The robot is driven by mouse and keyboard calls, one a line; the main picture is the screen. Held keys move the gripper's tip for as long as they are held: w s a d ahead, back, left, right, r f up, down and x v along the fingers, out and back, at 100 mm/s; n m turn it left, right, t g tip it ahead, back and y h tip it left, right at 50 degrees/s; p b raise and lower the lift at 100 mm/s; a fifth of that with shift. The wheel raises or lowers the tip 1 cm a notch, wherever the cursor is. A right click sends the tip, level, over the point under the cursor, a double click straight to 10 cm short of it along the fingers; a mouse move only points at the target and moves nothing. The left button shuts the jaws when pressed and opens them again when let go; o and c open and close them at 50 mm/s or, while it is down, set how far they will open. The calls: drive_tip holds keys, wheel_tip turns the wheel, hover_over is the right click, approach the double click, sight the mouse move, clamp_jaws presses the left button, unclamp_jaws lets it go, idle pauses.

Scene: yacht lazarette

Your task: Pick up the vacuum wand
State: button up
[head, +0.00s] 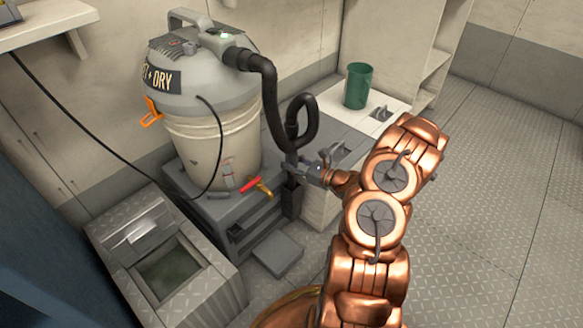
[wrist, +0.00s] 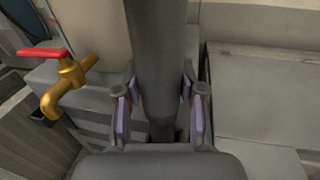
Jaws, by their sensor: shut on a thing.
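The vacuum wand (head: 290,163) is a dark grey upright tube at the end of the black hose (head: 268,90). Its lower end goes down into a dark upright holder (head: 292,198) beside the vacuum's base. My gripper (head: 308,174) reaches it from the right and is shut around it. In the wrist view the wand (wrist: 157,55) runs down between the two padded fingers of my gripper (wrist: 160,104). The wand's bottom end is hidden.
The wet-dry vacuum (head: 205,120) stands on a grey stepped base. A brass tap with a red handle (wrist: 42,53) is close left of my gripper. A green cup (head: 358,86) stands on the bench behind. An open-topped bin (head: 215,268) is at lower left. The floor at right is clear.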

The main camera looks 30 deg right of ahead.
wheel_tip(320, 180, up, 28)
drive_tip(key=p, duration=0.7)
